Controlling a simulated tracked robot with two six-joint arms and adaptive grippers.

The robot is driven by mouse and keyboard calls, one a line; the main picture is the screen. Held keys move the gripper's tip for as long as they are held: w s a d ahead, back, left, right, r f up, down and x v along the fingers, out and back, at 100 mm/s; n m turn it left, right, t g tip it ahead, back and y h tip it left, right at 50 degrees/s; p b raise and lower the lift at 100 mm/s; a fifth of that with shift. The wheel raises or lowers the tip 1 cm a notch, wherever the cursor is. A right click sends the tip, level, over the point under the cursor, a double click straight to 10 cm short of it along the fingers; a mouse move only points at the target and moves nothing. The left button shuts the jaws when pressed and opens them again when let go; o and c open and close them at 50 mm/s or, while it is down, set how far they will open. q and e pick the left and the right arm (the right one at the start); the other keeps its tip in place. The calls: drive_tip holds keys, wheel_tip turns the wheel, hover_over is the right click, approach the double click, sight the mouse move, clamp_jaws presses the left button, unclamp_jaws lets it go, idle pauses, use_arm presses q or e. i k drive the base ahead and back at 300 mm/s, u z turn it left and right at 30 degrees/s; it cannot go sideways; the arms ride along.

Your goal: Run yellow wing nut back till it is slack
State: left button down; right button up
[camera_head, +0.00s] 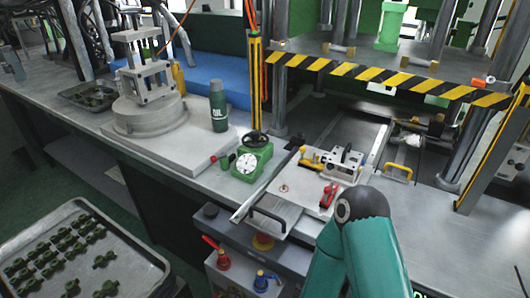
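A yellow part that looks like the wing nut (310,162) sits at the left edge of a grey metal mould block (344,164) on the press bench. It is too small in the picture to tell how tight it is. A red part (328,194) stands on the plate just in front of the block. A teal arm of mine rises from the bottom right, close in front of the mould. No gripper fingers show in the head view, neither left nor right.
A black-and-yellow striped press plate (400,79) hangs over the bench behind the mould. A green device with a white dial (247,162) and a dark green oil bottle (218,106) stand to the left. A tray of green parts (135,244) is at the bottom left.

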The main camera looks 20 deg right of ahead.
sight(314, 162)
drive_tip(key=u, duration=0.7)
drive_tip(key=k, duration=2.1)
drive_tip(key=z, duration=0.35)
drive_tip(key=i, duration=1)
drive_tip(key=z, duration=0.1)
